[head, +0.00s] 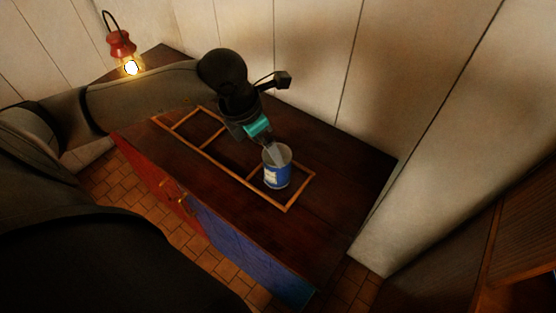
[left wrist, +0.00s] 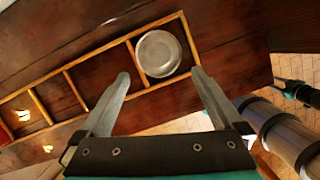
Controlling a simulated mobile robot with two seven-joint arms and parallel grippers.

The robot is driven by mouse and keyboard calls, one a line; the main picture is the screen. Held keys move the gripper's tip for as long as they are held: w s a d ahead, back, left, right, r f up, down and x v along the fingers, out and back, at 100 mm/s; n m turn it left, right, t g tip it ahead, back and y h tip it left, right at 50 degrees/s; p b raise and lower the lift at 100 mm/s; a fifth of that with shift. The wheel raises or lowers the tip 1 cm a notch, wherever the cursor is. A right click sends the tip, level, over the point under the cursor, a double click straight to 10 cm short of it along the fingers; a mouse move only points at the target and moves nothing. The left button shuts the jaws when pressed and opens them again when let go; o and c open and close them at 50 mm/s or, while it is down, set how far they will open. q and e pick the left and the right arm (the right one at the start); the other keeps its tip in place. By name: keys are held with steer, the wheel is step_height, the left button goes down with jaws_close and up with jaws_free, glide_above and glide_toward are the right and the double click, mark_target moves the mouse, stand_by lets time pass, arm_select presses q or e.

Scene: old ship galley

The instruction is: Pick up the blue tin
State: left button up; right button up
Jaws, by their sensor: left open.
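The blue tin (head: 277,176) stands upright in the end compartment of a wooden frame on the dark counter, with a pale label on its side. In the left wrist view its round grey top (left wrist: 158,54) shows just ahead of and between the fingertips. My left gripper (head: 275,154) is open and points down at the tin's top, overlapping its rim in the head view. Both spread fingers (left wrist: 160,75) show in the wrist view with nothing between them. Whether they touch the tin cannot be told. Part of my right gripper (left wrist: 294,90) seems to show at the wrist view's right edge.
The low wooden frame (head: 298,192) has several compartments, the others empty. The counter (head: 345,165) is clear to the right of it. A lit red lantern (head: 121,45) is at the back left. White plank walls (head: 310,50) rise behind the counter.

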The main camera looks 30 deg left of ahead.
mark_target(275, 177)
arm_select(q)
steer(key=x, duration=0.6)
steer(key=shift+d+f+b, duration=0.1)
steer(key=shift+f+b, duration=0.05)
steer(key=shift+b, duration=0.15)
steer(key=shift+w+b+x, duration=0.2)
steer(key=shift+x, duration=1.25)
steer(key=shift+w+b+x, duration=0.15)
steer(key=shift+w+x, duration=0.05)
steer(key=shift+x, duration=1.2)
jaws_close()
